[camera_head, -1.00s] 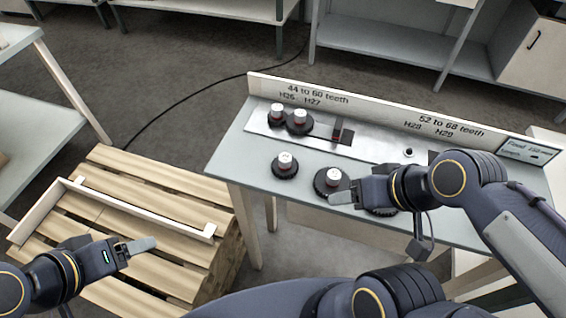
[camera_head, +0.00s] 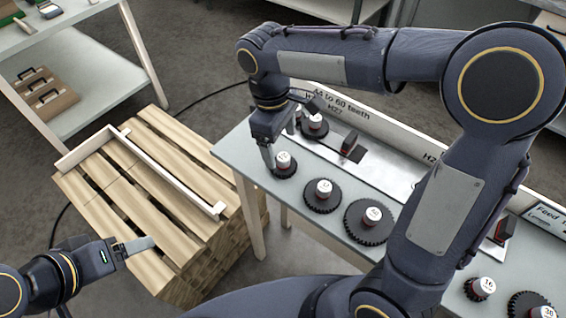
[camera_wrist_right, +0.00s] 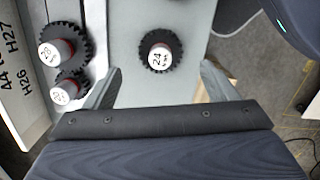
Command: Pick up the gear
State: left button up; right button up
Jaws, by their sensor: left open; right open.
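Several black gears with white-and-red hubs stand on the grey table. The one at the table's left end (camera_head: 284,168) is labelled 24 in the right wrist view (camera_wrist_right: 160,50). My right gripper (camera_head: 268,158) is open and empty above and beside this gear. In the right wrist view, the gear shows just beyond the open fingertips (camera_wrist_right: 162,82), roughly centred between them. Other gears stand nearby: a middle one (camera_head: 322,196), a large one (camera_head: 367,222), and one on the metal strip (camera_head: 315,126). My left gripper (camera_head: 137,246) is open and empty, near the pallet's front left.
A wooden pallet (camera_head: 150,215) with a pale L-shaped rail (camera_head: 165,175) is left of the table. A label board (camera_head: 345,105) runs along the table's back edge. More gears (camera_head: 480,288) sit at lower right. A shelf (camera_head: 95,90) stands at upper left.

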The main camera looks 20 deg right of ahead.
aim_at(283, 157)
jog(key=f, duration=0.5)
jog(key=shift+s+d+f, duration=0.3)
jog(key=c, duration=1.4)
